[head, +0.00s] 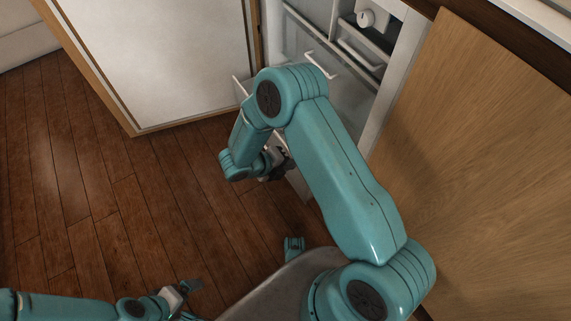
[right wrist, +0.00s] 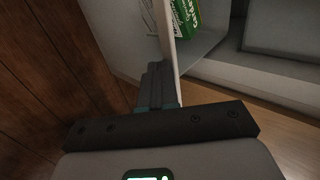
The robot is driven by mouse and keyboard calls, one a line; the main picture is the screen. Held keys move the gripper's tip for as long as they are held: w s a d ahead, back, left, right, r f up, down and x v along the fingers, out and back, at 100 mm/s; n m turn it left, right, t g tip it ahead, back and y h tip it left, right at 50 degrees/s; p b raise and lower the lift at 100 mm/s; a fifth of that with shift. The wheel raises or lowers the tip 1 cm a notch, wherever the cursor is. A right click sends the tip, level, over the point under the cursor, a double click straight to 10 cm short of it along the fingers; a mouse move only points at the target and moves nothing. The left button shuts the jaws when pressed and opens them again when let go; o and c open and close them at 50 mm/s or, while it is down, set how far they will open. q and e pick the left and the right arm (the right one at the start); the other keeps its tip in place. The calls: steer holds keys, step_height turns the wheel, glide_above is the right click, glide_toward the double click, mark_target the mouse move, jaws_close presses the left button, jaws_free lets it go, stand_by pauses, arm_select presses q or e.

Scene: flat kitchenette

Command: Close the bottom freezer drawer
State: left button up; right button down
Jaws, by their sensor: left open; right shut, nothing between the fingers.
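The bottom freezer drawer (head: 300,186) is pulled out of the white freezer; my right arm hides much of it in the head view. In the right wrist view I see the upright edge of its front panel (right wrist: 167,38) and a green and white package (right wrist: 193,15) inside. My right gripper (head: 281,164) is shut and empty, at the drawer front. In the right wrist view its fingertips (right wrist: 156,68) are right beside the panel; I cannot tell whether they touch it. My left gripper (head: 183,290) is open and empty, low over the floor, away from the drawer.
The freezer door (head: 170,60) stands open at the left, white inside with a wooden edge. Upper compartments (head: 335,50) show behind my right arm. A wooden panel (head: 490,150) stands at the right. The wooden floor (head: 70,190) at the left is clear.

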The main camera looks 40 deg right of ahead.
steer(key=s+d, duration=0.2)
steer(key=d, duration=1.6)
